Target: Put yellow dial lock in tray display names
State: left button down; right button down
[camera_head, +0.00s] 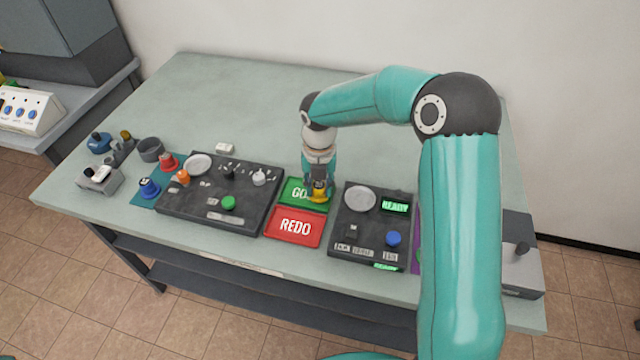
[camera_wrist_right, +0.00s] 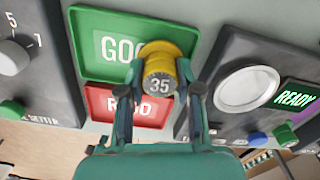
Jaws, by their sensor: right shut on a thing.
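The yellow dial lock (camera_head: 320,196) is a short yellow cylinder, and its dark dial reads 35 in the right wrist view (camera_wrist_right: 160,68). My right gripper (camera_head: 319,184) points down and is shut on the lock, with one finger on each side (camera_wrist_right: 160,92). The lock is over the right part of the green GO tray (camera_head: 290,190); I cannot tell whether it touches the tray floor. The red REDO tray (camera_head: 295,228) lies directly in front of the green one. The lock and fingers hide part of the GO lettering. My left gripper is not in view.
A dark panel (camera_head: 190,205) with knobs and a round plate stands left of the trays. Another dark panel (camera_head: 350,228) with a round plate and green READY displays stands on the right. Coloured locks and grey fixtures crowd the left end. The table's back (camera_head: 250,95) is clear.

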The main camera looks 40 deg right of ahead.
jog(key=shift+f, duration=0.45)
jog(key=shift+c, duration=2.3)
grip_release()
jog(key=shift+r+p, duration=2.5)
jog(key=shift+r, duration=0.55)
jog(key=shift+s+f, duration=0.1)
jog(key=shift+s, duration=0.05)
